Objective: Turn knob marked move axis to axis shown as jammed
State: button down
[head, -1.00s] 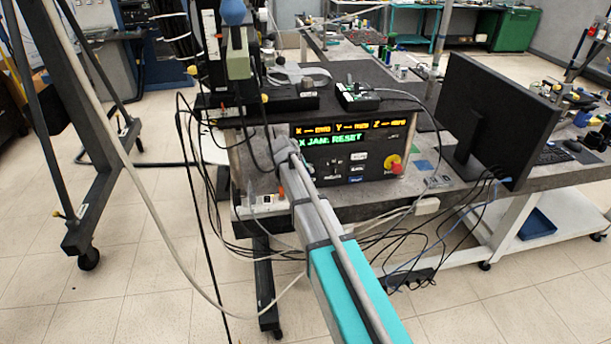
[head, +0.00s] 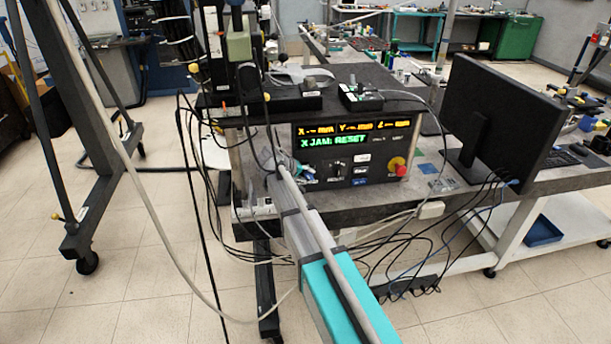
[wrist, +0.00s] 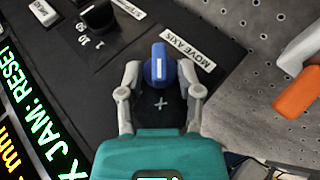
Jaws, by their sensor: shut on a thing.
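The blue knob (wrist: 160,65) is in the wrist view beside a white label reading MOVE AXIS (wrist: 188,48). My gripper (wrist: 160,75) has one finger on each side of the knob and is shut on it. A white X mark (wrist: 160,103) shows on the black panel just on the gripper's side of the knob, and the knob's long shape lines up roughly with it. Other axis marks are not clear. In the head view the control box's display (head: 335,142) reads X JAM: RESET in green. My arm hides the knob there.
A black knob (wrist: 97,17) with numbers sits near the blue one. An orange part (wrist: 297,92) lies on the perforated surface to the right. In the head view, a red stop button (head: 402,170) is on the box's right, and a monitor (head: 500,120) stands further right. Cables hang below.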

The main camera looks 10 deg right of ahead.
jog(key=c, duration=0.7)
grip_release()
jog(key=shift+o, duration=0.2)
jog(key=shift+r+y+p, duration=0.1)
jog(key=shift+y+p, duration=0.3)
jog(key=shift+p, duration=0.2)
jog(key=shift+d, duration=0.1)
jog(key=shift+d+r+m+y+p, duration=0.15)
jog(key=shift+m+y+p, duration=0.25)
jog(key=shift+y+p, duration=0.8)
jog(key=shift+d+m+y+p, duration=0.25)
jog(key=shift+y+p, duration=0.3)
jog(key=shift+y, duration=0.75)
jog(key=shift+d+m+y+p, duration=0.15)
jog(key=shift+m+y+p, duration=0.3)
jog(key=shift+y, duration=0.85)
jog(key=w+p+v, duration=0.1)
jog(key=p+v, duration=1.2)
jog(key=v, duration=0.1)
jog(key=s+f+g+b, duration=0.1)
jog(key=s+g, duration=0.4)
jog(key=s, duration=1.9)
jog(key=shift+f, duration=0.9)
jog(key=shift+s, duration=0.15)
